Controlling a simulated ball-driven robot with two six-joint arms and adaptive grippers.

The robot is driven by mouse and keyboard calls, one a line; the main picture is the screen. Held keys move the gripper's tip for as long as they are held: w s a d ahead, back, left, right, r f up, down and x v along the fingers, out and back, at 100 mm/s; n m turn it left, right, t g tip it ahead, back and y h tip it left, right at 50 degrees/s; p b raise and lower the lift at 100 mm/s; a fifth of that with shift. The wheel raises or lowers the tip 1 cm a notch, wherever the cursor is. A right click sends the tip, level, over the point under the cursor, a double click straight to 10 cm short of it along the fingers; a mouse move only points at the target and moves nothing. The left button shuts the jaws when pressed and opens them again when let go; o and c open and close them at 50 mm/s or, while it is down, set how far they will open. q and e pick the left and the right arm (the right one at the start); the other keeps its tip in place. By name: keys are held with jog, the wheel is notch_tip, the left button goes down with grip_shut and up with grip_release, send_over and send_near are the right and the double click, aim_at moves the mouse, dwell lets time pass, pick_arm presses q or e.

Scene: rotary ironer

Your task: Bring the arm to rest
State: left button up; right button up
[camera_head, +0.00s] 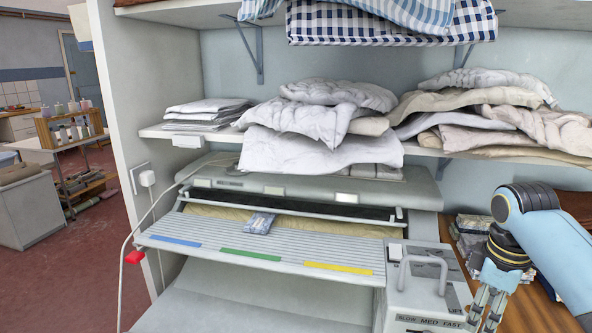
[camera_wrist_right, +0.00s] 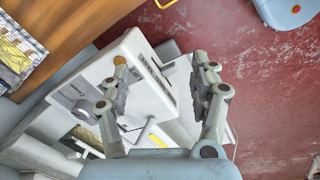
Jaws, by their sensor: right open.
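My right arm (camera_head: 545,235) comes in from the right in the head view, bent downward at its dark joint. My right gripper (camera_head: 484,308) points down beside the ironer's control box (camera_head: 425,285), to the right of its grey handle. In the right wrist view the gripper (camera_wrist_right: 157,86) has its two fingers spread wide with nothing between them. The white control box (camera_wrist_right: 130,80) shows behind and between the fingers. Whether a finger touches it is hard to tell. My left gripper is not in view.
The rotary ironer's slatted board (camera_head: 262,250) carries a small blue patterned packet (camera_head: 259,223). A shelf (camera_head: 425,150) above holds piled linens (camera_head: 320,130). A wooden counter (camera_head: 530,305) with folded cloths (camera_head: 470,230) lies right. A white cord with a red piece (camera_head: 134,257) hangs left. Red floor lies open at left.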

jog(key=s+a+f+m+t, duration=0.1)
jog(key=s+a+m, duration=0.1)
jog(key=s, duration=0.5)
jog(key=s+a+f+m, duration=0.1)
jog(key=s+a+m, duration=0.1)
jog(key=s, duration=0.5)
jog(key=s+a+r+m+t, duration=0.2)
jog(key=s+r+m, duration=0.3)
jog(key=s, duration=0.8)
jog(key=s+d+f+g+b, duration=0.15)
jog(key=f+b, duration=0.25)
jog(key=f, duration=1.4)
jog(key=s+d+f+g+b, duration=0.15)
jog(key=f+b, duration=0.35)
jog(key=f, duration=1.3)
pick_arm(q)
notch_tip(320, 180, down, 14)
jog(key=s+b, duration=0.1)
jog(key=b, duration=0.4)
pick_arm(e)
jog(key=s+f, duration=1.7)
jog(key=f, duration=0.2)
jog(key=shift+s+f, duration=0.2)
jog(key=shift+s, duration=0.05)
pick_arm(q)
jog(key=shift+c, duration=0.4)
pick_arm(e)
jog(key=shift+d, duration=0.1)
